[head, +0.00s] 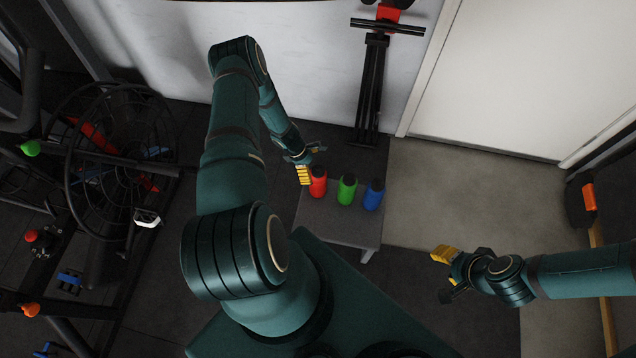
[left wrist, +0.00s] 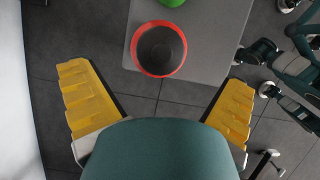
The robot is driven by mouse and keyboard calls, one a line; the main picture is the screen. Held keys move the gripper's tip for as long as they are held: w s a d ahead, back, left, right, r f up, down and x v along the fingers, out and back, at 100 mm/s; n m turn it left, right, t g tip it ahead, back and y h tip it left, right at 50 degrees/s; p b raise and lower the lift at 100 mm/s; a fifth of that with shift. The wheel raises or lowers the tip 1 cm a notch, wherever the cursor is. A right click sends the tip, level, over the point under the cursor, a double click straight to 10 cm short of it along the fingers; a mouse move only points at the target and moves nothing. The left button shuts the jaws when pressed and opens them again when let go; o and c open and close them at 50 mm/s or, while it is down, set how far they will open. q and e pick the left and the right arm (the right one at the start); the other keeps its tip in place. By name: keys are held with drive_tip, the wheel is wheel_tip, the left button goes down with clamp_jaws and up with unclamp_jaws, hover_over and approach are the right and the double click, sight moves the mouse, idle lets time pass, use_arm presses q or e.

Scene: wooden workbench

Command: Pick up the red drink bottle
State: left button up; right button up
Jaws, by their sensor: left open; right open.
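The red drink bottle (head: 318,184) stands upright at the left end of a row on a small grey table. In the left wrist view the red bottle (left wrist: 158,50) shows from above, its dark cap ringed in red. My left gripper (head: 310,165) is at the bottle's left and back side in the head view. In the left wrist view its yellow fingers (left wrist: 158,98) are wide apart, with the bottle ahead of the gap between them. Nothing is between the fingers. My right gripper (head: 441,273) is open and empty, off to the right, away from the table.
A green bottle (head: 347,190) and a blue bottle (head: 373,195) stand close to the right of the red one on the grey table (head: 341,231). Exercise equipment (head: 120,165) fills the left side. A black stand (head: 373,90) is against the wall behind. The floor (head: 470,200) right of the table is clear.

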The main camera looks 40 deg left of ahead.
sight(318, 180)
use_arm(q)
drive_tip(key=shift+b+x, duration=0.9)
drive_tip(key=shift+x, duration=2.05)
drive_tip(key=shift+w+r, duration=0.1)
drive_tip(key=shift+w, duration=0.05)
drive_tip(key=c, duration=1.4)
